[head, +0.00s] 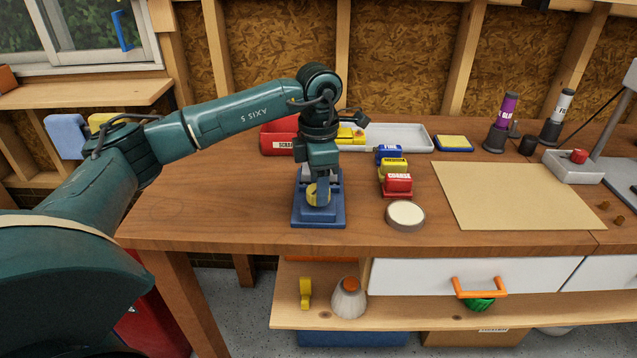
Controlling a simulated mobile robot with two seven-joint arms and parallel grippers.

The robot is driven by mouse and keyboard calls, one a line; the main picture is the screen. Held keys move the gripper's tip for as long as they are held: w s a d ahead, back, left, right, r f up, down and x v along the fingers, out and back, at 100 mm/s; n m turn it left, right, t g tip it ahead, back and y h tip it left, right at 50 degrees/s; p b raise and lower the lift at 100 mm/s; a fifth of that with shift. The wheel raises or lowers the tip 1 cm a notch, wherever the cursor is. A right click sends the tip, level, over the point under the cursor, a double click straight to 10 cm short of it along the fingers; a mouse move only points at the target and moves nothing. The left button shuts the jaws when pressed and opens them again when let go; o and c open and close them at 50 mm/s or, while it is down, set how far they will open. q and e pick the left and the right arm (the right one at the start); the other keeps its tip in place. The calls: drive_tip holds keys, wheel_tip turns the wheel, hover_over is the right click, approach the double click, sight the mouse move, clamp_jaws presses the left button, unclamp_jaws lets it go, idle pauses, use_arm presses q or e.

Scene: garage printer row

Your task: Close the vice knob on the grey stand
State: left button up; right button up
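A small vice-like stand with a blue base (318,216) and greyish upper parts stands near the front edge of the bench. A round yellow knob (312,196) is on its front. My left gripper (322,188) points straight down at this knob, and a finger overlaps it in the picture. Whether the fingers grip the knob or only stand beside it cannot be told. My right gripper is not in view.
Red, yellow and blue labelled blocks (397,184) and a round pale-topped disc (405,214) lie right of the blue stand. A red bin (277,138) and a white tray (410,134) are behind. A tan mat (515,195) lies bare. The bench's left part is clear.

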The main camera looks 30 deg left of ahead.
use_arm(q)
drive_tip(key=o, duration=0.3)
drive_tip(key=shift+f, duration=0.1)
wheel_tip(320, 180, up, 13)
drive_tip(key=shift+r, duration=0.15)
idle(0.6)
